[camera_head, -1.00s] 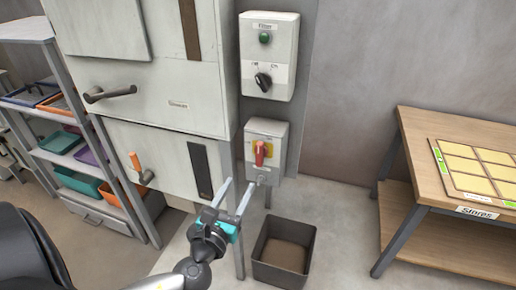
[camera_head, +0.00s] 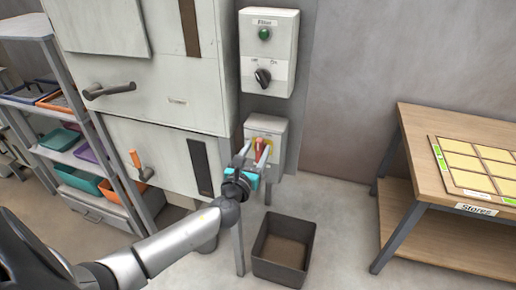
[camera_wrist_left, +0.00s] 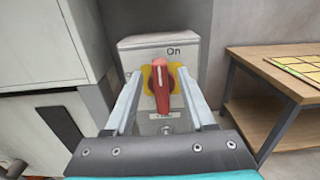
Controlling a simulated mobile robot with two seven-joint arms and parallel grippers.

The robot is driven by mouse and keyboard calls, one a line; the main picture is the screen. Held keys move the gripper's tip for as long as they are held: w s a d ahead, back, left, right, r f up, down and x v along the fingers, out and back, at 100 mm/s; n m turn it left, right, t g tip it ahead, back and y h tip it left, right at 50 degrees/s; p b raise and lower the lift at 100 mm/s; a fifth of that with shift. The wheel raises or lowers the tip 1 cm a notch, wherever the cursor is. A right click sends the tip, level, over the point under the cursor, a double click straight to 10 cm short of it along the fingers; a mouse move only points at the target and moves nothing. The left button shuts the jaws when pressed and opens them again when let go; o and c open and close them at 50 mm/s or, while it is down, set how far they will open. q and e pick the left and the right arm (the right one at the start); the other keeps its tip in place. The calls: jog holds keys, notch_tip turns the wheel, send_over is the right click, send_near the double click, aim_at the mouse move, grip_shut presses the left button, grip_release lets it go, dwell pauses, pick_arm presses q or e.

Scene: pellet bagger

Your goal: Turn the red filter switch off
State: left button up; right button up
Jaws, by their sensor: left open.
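The red switch handle (camera_head: 261,147) sits on a yellow plate on a grey box (camera_head: 278,130) low on the cabinet's right side. In the left wrist view the red handle (camera_wrist_left: 161,88) stands upright, its white line pointing up towards the "On" mark; the text to its left is mostly hidden. My left gripper (camera_head: 254,152) is open in front of the switch. In the left wrist view its two fingers (camera_wrist_left: 160,92) stand on either side of the handle, with gaps visible. Whether the fingertips reach past the handle's front is unclear. My right gripper is not in view.
Above hangs another grey box labelled Filter (camera_head: 268,50) with a green lamp (camera_head: 264,34) and a black knob (camera_head: 262,77). A dark bin (camera_head: 283,250) stands on the floor below. A wooden table (camera_head: 420,190) is at right, a shelf rack (camera_head: 70,120) at left.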

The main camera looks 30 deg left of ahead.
pick_arm(q)
jog(key=shift+x, duration=0.75)
jog(key=shift+s, duration=0.1)
grip_shut()
jog(key=shift+d+f, duration=0.1)
